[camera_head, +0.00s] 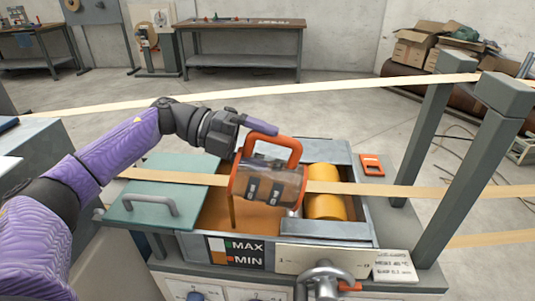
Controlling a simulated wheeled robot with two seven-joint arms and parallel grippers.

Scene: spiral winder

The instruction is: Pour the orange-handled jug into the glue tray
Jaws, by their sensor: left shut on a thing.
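The jug (268,184) is see-through, with brown contents, orange rims and an orange handle on top. It is tipped almost onto its side over the glue tray (365,215), its left end lower left. A thin brown streak runs down from that end towards the brown glue (212,213) in the tray. My left gripper (258,128) is shut on the orange handle from the upper left. My right gripper is not in view.
A yellow roller (325,199) sits in the tray's right part. A green lid (160,205) with a grey handle lies at the left. Paper strips (420,190) cross the scene, one passing the jug. Grey posts (465,185) stand at the right.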

